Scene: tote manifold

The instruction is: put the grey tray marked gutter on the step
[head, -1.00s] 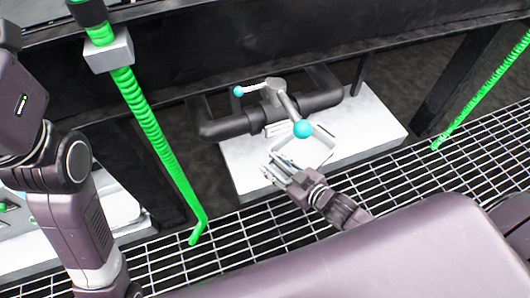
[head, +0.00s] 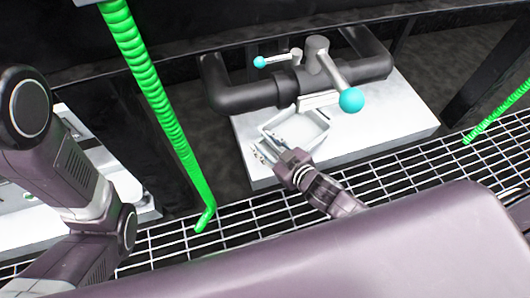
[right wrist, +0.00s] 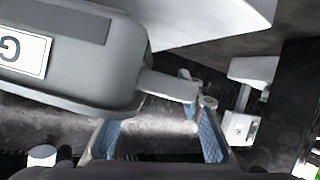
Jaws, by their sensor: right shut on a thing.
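The grey tray (head: 297,130) is a shallow open box at the middle of the head view, over the white step (head: 395,132) below the dark pipe. In the right wrist view the tray (right wrist: 100,75) fills the upper left, with a white label starting with "G" on its side and a tab standing out to the right. My right gripper (head: 268,157) is at the tray's near left side and shut on its tab. Its blue-padded fingers (right wrist: 158,140) show in the wrist view. I cannot tell whether the tray touches the step. My left gripper is out of view.
The dark pipe (head: 245,98) has a valve lever with a cyan ball (head: 351,101) close above the tray. A green hose (head: 160,100) hangs left of the step. Metal grating (head: 390,170) runs in front. The step's right part is clear.

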